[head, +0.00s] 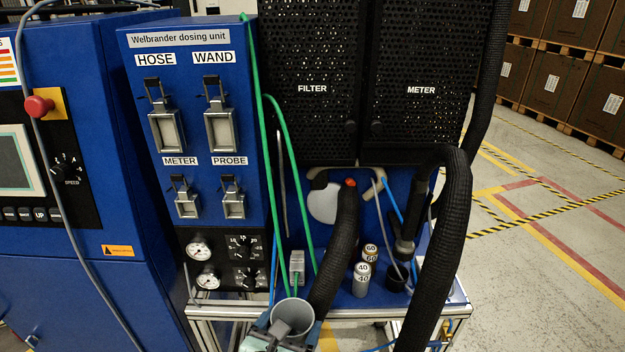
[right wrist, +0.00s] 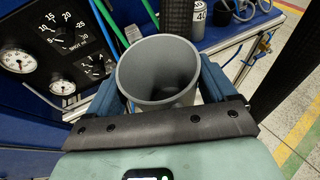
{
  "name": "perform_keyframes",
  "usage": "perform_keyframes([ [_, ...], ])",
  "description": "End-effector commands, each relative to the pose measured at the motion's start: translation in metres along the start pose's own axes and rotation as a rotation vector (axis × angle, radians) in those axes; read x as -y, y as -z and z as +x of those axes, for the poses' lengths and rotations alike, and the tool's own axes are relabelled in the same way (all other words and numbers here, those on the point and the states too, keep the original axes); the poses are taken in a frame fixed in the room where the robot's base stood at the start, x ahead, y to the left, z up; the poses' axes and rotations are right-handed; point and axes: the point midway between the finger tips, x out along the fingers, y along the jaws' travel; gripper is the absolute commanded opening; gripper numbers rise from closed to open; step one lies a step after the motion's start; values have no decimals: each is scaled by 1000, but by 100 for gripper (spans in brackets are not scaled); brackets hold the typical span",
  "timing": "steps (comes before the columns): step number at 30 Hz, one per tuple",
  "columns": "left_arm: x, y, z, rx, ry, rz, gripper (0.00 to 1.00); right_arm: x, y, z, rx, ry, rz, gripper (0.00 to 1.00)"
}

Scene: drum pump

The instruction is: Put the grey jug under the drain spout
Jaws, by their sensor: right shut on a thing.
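The grey jug (head: 295,318) is upright at the bottom middle of the head view, in front of the dosing unit's shelf. My right gripper (head: 283,338) is shut on it. In the right wrist view the jug (right wrist: 158,72) shows its open round mouth, with a finger of my right gripper (right wrist: 162,95) on each side of its wall. The inside that shows looks empty. I cannot make out the drain spout for certain in either view. My left gripper is not in view.
A thick black hose (head: 340,250) comes down close to the right of the jug, and another (head: 455,220) loops farther right. Bottles marked 60 and 40 (head: 361,281) stand on the blue shelf (head: 335,296). Green hoses (head: 288,180) hang behind the jug. Gauges (head: 199,250) are left.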

Motion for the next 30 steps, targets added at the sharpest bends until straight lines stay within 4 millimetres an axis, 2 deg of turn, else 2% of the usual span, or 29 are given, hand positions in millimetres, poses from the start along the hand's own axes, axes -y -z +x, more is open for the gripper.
perform_keyframes([
  [8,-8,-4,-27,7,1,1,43,35,-30,56,-1,18,4,46],
  [11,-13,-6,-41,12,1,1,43,58,-43,84,-1,20,3,46],
  [15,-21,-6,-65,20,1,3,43,101,-57,124,-2,13,-2,46],
  [18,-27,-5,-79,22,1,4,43,129,-62,145,-3,7,-2,46],
  [21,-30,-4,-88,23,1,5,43,149,-63,157,-2,-1,-4,46],
  [24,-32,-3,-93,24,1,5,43,161,-62,163,-2,-6,-4,46],
  [30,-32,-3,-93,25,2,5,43,166,-60,166,0,-12,-6,46],
])
